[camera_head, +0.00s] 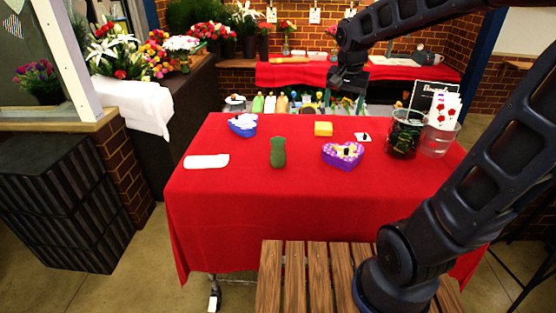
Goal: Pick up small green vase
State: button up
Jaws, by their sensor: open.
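The small green vase (278,154) stands upright near the middle of the red-covered table (230,225). It is dark green with a narrower neck, and nothing touches it. My gripper (345,98) is open and points down, above and beyond the far edge of the table in the picture, up and to the right of the vase. It is clear of the vase, and I see nothing held in it. Its fingertips are small and dark against the background.
A purple heart-shaped box (329,154) stands right of the vase, a white cloth (206,162) left. Behind are a blue box (243,128) and a yellow block (323,129). A dark container (404,138) and a clear bucket (437,146) stand at the right. The table's front is clear.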

jog(key=w+a+f+m, duration=0.1)
jog(key=w+a+f, duration=0.15)
jog(key=a, duration=0.25)
jog(key=w+a+f+m, duration=0.1)
jog(key=w+a, duration=0.2)
jog(key=a, duration=0.2)
jog(key=m+g+h, duration=0.1)
jog(key=m, duration=0.1)
send_near(278, 141)
jog(key=shift+s+d+f, duration=0.15)
jog(key=shift+f, duration=1.3)
jog(key=shift+s+d+f, duration=0.15)
jog(key=shift+f, duration=1.25)
jog(key=shift+s+d+f, duration=0.15)
jog(key=shift+d+f, duration=0.05)
jog(key=shift+f, duration=1.25)
grip_shut()
